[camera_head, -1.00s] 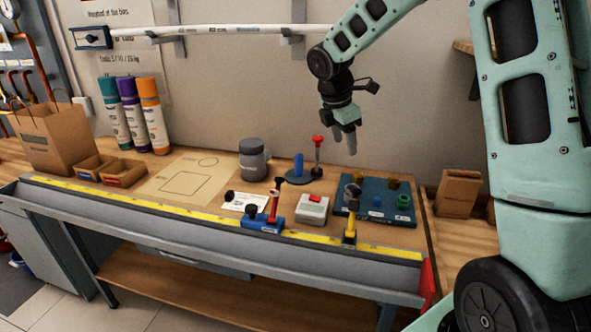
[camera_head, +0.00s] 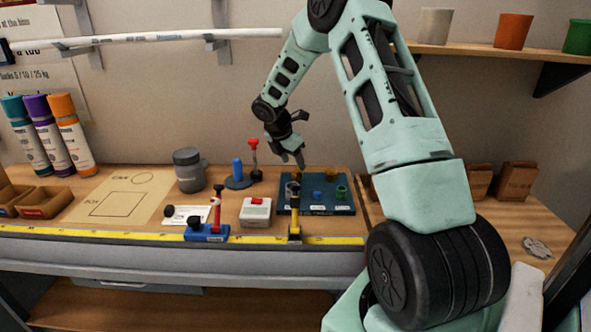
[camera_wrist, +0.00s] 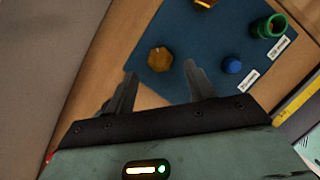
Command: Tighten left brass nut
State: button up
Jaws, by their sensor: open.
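The left brass nut (camera_wrist: 159,58) is a faceted brass piece on the blue board (camera_wrist: 185,25). In the wrist view it lies just beyond and between the fingertips. In the head view the nut (camera_head: 302,173) is small, close to the fingertips, and partly hidden. A second brass nut (camera_wrist: 205,3) is cut off at the top of the wrist view and stands to the right in the head view (camera_head: 330,173). My gripper (camera_wrist: 160,72) is open and empty, pointing down at the board. In the head view my gripper (camera_head: 292,161) is above the board's back left part.
The board also bears a green ring-shaped part (camera_wrist: 268,27) and a blue knob (camera_wrist: 232,66). A yellow-handled tool (camera_head: 295,226) stands at its front edge. A red-topped stand (camera_head: 254,160) and a white box with a red button (camera_head: 256,212) are to the left.

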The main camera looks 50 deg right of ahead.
aim_at(297, 172)
jog(key=shift+x, duration=2.35)
jog(key=c, duration=1)
